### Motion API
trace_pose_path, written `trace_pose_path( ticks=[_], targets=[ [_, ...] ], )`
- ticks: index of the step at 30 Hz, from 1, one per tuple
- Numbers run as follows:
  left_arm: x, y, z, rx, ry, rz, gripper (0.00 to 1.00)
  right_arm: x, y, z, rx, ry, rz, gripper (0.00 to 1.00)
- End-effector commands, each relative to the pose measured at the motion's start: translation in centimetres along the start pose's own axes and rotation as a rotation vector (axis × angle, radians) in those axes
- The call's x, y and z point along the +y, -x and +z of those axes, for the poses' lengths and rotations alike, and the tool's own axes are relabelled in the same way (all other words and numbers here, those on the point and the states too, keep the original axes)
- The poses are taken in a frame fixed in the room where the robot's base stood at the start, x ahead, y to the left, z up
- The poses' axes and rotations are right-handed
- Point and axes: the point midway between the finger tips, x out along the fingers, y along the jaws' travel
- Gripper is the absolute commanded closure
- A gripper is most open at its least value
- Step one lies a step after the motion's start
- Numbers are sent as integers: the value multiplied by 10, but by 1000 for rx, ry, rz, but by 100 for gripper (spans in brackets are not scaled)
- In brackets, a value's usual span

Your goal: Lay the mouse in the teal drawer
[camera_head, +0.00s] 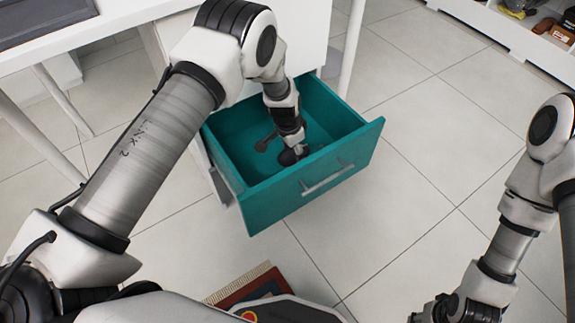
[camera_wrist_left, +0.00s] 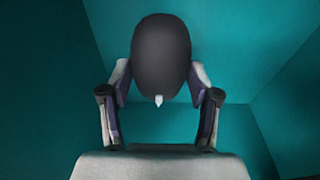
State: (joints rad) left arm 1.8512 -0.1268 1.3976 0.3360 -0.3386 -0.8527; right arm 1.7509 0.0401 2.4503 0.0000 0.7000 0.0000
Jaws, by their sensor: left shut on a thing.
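The teal drawer (camera_head: 262,194) is pulled open below the white desk, with a light handle on its front. My left gripper (camera_head: 297,153) reaches down inside it. The dark mouse (camera_head: 288,158) is at the gripper's fingers inside the drawer, partly hidden by them. In the left wrist view the dark oval mouse (camera_wrist_left: 161,55) sits between the two fingers of the left gripper (camera_wrist_left: 160,85), which are shut on it. Teal walls surround it there. I cannot tell whether the mouse touches the drawer floor. My right gripper (camera_head: 432,312) is low at the bottom edge, its fingers unclear.
The white desk (camera_head: 110,25) holds a dark flat device (camera_head: 40,18) at the upper left. A white shelf (camera_head: 510,28) with small items stands at the upper right. Books (camera_head: 248,287) lie near my base. The tiled floor (camera_head: 400,150) right of the drawer is clear.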

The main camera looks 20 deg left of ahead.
Motion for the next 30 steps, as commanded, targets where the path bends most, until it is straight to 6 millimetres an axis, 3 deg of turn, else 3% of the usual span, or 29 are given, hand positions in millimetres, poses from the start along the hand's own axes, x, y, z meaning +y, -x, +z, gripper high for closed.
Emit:
trace_pose_path(
  ticks=[1, 11, 22, 23, 24, 25, 30],
  targets=[
    [0, -15, 2, 0, 1, 1, 80, 0, -6, 0, 0, 0, 0, 60],
    [0, -65, 10, -1, 3, 0, 80, 0, -21, 0, -1, 0, 0, 60],
    [0, -70, 11, 0, 3, -1, 80, 0, -22, 0, -1, 0, 0, 60],
    [0, -70, 11, 0, 3, -1, 35, 0, -22, 0, -1, 0, 0, 60],
    [0, -69, 11, 0, 3, -1, 21, 0, -21, 0, -1, 0, 0, 60],
    [0, -69, 11, 0, 3, -1, 13, 0, -21, 0, -1, 0, 0, 60],
    [0, -69, 11, 0, 3, -1, 13, 0, -21, 0, 0, 0, 0, 60]
  ],
)
